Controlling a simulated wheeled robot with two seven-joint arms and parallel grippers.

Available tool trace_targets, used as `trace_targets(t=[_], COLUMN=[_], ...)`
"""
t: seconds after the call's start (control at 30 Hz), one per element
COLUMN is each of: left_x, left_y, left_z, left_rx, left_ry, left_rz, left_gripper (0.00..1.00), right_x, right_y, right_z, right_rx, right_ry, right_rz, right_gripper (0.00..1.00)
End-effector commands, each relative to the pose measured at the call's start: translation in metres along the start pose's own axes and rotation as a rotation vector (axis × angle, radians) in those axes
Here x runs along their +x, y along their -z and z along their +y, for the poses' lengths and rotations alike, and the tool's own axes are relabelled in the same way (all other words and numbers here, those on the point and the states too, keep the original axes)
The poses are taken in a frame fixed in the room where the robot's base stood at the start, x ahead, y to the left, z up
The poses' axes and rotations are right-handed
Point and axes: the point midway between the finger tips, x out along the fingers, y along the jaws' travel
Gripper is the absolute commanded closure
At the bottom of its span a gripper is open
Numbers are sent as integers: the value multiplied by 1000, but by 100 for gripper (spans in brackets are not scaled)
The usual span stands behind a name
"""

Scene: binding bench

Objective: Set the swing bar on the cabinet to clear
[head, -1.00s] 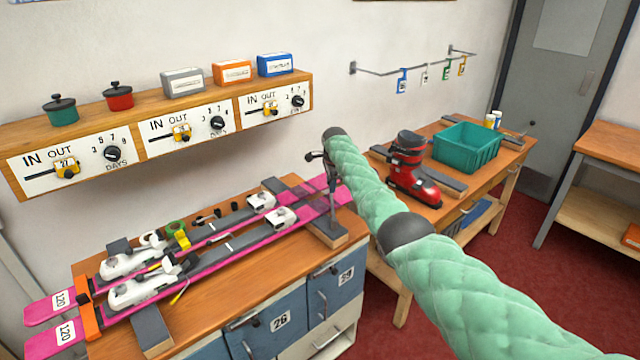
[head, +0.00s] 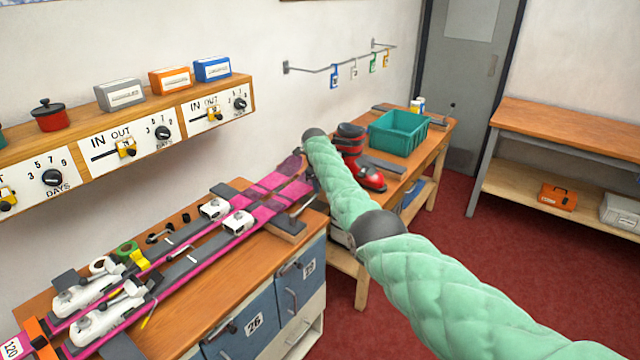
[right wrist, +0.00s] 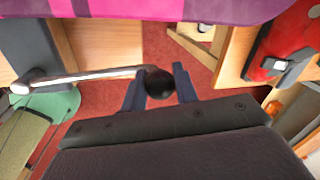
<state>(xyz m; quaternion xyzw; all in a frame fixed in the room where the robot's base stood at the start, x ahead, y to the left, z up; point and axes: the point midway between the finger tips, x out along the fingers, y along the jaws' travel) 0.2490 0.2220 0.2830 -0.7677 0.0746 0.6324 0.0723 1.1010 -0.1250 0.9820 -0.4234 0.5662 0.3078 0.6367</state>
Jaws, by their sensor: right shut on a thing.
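The cabinet (head: 270,318) has blue doors and a wooden top bearing a pair of magenta skis. The swing bar (head: 302,206) is a thin metal rod at the right end of the top, slanting up and right from beside a dark-padded block. In the right wrist view the bar (right wrist: 85,77) runs from a pale pivot at left to a round black knob (right wrist: 160,83). My right gripper (right wrist: 158,90) is shut on that knob, a finger on each side. In the head view my arm hides most of this gripper. My left gripper is not in view.
A second bench behind my arm holds a red boot (head: 368,177) and a teal crate (head: 398,130). A shelf with sliders and dials (head: 130,135) hangs above the cabinet. Red floor (head: 440,225) lies open at right, before another bench (head: 560,125).

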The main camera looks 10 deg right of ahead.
Motion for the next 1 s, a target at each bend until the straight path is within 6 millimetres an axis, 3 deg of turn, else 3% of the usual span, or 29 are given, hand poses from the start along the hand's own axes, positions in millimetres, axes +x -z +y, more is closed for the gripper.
trace_targets(t=[0.73, 0.77, 0.8, 0.87, 1.0], left_x=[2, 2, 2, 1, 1], left_y=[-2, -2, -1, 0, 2], left_z=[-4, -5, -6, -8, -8], left_rx=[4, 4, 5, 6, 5], left_ry=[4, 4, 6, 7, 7], left_rz=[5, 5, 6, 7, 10], left_gripper=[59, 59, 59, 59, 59], right_x=[-2, -2, -2, -2, -1], right_y=[1, 1, 1, 1, 1], right_z=[3, 3, 3, 3, 3], right_rx=[84, 84, 84, 84, 83], right_ry=[1, 1, 1, 1, 1], right_rz=[17, 17, 17, 17, 17], right_gripper=[100, 67, 59, 51, 51])
